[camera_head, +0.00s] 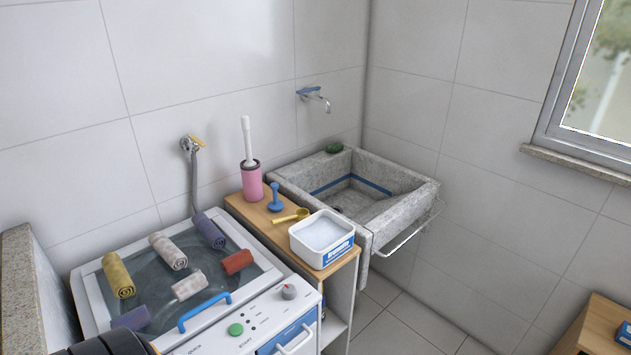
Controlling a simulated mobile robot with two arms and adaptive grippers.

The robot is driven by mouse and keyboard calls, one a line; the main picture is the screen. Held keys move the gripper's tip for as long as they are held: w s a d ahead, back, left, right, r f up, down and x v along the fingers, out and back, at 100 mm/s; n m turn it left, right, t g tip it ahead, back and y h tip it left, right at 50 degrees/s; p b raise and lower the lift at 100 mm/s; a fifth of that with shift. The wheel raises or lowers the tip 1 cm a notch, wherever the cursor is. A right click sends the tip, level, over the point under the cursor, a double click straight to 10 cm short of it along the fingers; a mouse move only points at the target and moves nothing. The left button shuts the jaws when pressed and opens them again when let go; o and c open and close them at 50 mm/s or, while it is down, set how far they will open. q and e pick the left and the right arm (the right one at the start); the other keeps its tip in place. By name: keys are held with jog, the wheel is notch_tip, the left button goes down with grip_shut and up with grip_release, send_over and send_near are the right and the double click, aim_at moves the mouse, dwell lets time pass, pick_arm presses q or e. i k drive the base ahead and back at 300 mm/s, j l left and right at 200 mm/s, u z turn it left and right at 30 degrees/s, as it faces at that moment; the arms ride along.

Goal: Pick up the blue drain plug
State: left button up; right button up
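The blue drain plug (275,199) stands upright on the wooden top of a narrow cabinet (244,211), with a round base and a slim stem ending in a knob. It sits between a pink brush holder (252,181) and a yellow scoop (292,216). Nothing touches it from above. Neither of my grippers shows in the head view. A dark rounded part at the bottom left edge looks like part of my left arm.
A white tub of powder (321,237) stands in front of the scoop. A washing machine (265,330) with rolled cloths on its glass lid is at the left. A grey stone sink (405,205) with a metal rail is at the right.

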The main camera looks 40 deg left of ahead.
aim_at(275, 206)
jog(key=i+u, duration=0.1)
jog(key=i, duration=0.6)
jog(key=i+l+u, duration=0.1)
jog(key=i, duration=0.55)
jog(key=i+l+u, duration=0.1)
jog(key=i, duration=0.6)
jog(key=i+l+u, duration=0.1)
jog(key=u, duration=2.35)
